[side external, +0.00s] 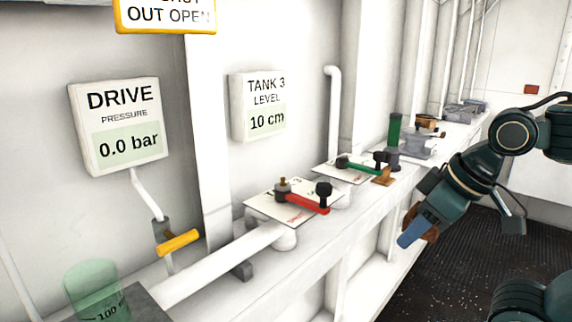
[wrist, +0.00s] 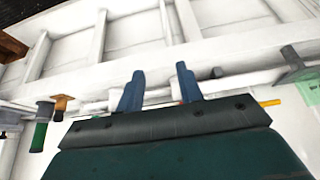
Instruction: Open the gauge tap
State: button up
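The tap under the drive pressure gauge has a yellow lever (side external: 179,242), which lies across its thin white upright pipe. The gauge (side external: 118,125) reads 0.0 bar. A small yellow piece that looks like this lever shows at the right of the wrist view (wrist: 271,103). My gripper (side external: 412,236) is in front of the ledge, well to the right of the tap and touching nothing. In the wrist view its two blue fingers (wrist: 160,82) stand apart with nothing between them.
A red-handled valve (side external: 302,201) and a green-handled valve (side external: 360,167) stand on the ledge between my gripper and the tap. The tank level panel (side external: 259,105) reads 10 cm. A translucent green cup (side external: 92,285) stands at front left. Dark floor lies beyond the ledge.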

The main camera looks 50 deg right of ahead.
jog(key=c, duration=0.6)
jog(key=shift+w+a+r+n, duration=0.2)
jog(key=shift+w+n, duration=0.1)
grip_shut()
jog(key=w+a+r+n+y, duration=0.4)
jog(key=w+a+n, duration=0.4)
jog(key=a+n, duration=0.2)
jog(key=w+a+r+n+y, duration=0.5)
jog(key=w+a+r+n, duration=0.2)
jog(key=w+a+n, duration=0.2)
jog(key=shift+a+r+n, duration=0.3)
jog(key=shift+a+n, duration=0.2)
jog(key=shift+n, duration=0.2)
